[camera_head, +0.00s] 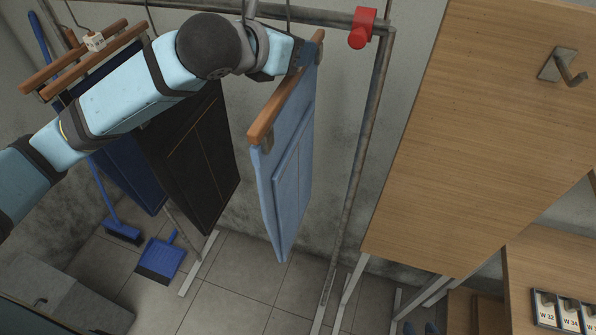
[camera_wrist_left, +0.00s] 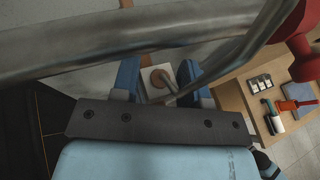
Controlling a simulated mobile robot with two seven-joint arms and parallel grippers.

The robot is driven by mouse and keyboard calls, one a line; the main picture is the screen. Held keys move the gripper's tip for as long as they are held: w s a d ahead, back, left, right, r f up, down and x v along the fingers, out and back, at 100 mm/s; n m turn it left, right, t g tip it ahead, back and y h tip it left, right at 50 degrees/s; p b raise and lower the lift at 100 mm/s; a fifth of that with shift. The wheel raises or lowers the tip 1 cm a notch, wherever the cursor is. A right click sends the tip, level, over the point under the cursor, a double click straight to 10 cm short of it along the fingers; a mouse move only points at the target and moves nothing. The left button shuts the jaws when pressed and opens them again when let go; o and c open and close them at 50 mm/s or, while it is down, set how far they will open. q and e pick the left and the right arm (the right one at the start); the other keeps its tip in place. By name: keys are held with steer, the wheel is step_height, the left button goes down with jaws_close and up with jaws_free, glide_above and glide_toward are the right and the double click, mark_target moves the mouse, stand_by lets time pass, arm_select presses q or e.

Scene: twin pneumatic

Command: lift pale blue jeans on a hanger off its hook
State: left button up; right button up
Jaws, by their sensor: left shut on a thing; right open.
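The pale blue jeans (camera_head: 288,165) hang from a wooden hanger bar (camera_head: 285,92) below the rail. My left gripper (camera_head: 297,58) reaches over from the left and is at the far upper end of the hanger; my arm partly covers that spot. In the left wrist view, its two blue fingers (camera_wrist_left: 160,80) are closed around a pale block on the hanger (camera_wrist_left: 153,90). The hanger's metal hook (camera_wrist_left: 245,50) curves up from there towards the rail. Whether the hook bears on the rail is not clear. My right gripper is out of view.
The metal rail (camera_head: 330,17) carries a red clamp (camera_head: 362,28) near its right end. Black jeans (camera_head: 195,150) and dark blue jeans (camera_head: 128,175) hang to the left. A wooden panel with a wall hook (camera_head: 563,68) stands right. A dustpan (camera_head: 162,260) lies below.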

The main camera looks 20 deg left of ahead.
mark_target(278, 93)
arm_select(q)
steer(key=shift+s+a, duration=0.15)
steer(key=shift+s, duration=3.45)
steer(key=shift+f, duration=0.1)
